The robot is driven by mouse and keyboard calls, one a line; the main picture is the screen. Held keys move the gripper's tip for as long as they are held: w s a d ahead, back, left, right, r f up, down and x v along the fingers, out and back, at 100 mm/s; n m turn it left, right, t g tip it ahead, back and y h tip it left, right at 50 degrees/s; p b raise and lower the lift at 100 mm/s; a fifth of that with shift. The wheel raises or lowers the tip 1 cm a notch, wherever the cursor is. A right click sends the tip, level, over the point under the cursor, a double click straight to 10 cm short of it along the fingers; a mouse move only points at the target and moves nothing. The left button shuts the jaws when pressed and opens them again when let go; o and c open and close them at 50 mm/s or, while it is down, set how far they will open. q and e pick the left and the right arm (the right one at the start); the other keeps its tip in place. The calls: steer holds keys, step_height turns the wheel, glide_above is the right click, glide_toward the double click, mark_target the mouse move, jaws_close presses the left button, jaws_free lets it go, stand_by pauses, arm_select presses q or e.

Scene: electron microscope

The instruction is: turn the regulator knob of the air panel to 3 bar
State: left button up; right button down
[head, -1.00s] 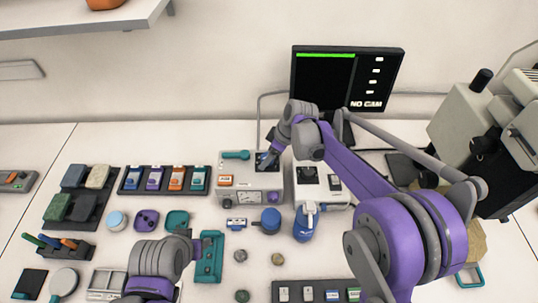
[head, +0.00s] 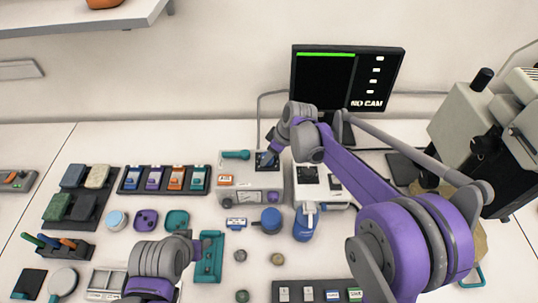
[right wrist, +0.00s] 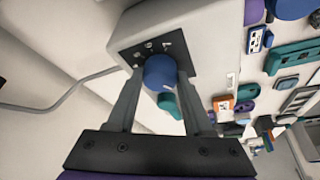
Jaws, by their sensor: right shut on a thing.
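The air panel (head: 237,169) is a pale box at the back middle of the table, with a teal lever (head: 236,155), a gauge (head: 244,197) and a purple knob (head: 273,197). My right gripper (head: 267,161) reaches down to a dark plate on its top right. In the right wrist view, my right gripper (right wrist: 159,77) is shut on the round blue regulator knob (right wrist: 160,72), one finger on each side. Pale scale marks show on the dark plate (right wrist: 150,47) beside the knob; I cannot read the setting. My left gripper (head: 203,246) is low beside a teal tray; its fingers are unclear.
A white device (head: 325,185) stands close right of the panel, with a blue bottle (head: 304,224) in front. A monitor (head: 345,78) stands behind. A rack of coloured boxes (head: 165,180) lies left of the panel. The microscope (head: 475,125) fills the right side.

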steer(key=m, duration=0.2)
steer(key=m+t+h+b, duration=0.1)
steer(key=m, duration=0.2)
steer(key=shift+s+a+t, duration=0.15)
steer(key=shift+t, duration=0.15)
steer(key=m+h, duration=0.1)
steer(key=m, duration=0.3)
steer(key=shift+a+m+h+b, duration=0.15)
steer(key=shift+m+h+b, duration=0.15)
steer(key=shift+h, duration=0.1)
steer(key=m+h, duration=0.1)
steer(key=m, duration=0.1)
steer(key=m+h, duration=0.1)
steer(key=m, duration=0.2)
steer(key=shift+a+t, duration=0.1)
steer(key=shift+t, duration=0.2)
steer(key=shift+a+m+g+h, duration=0.1)
steer(key=shift+m+g+h, duration=0.25)
steer(key=shift+m, duration=1)
steer(key=shift+m+g+h, duration=0.15)
steer(key=shift+m+h, duration=0.4)
steer(key=shift+m, duration=0.8)
steer(key=shift+c, duration=1.5)
jaws_free()
steer(key=shift+r, duration=0.1)
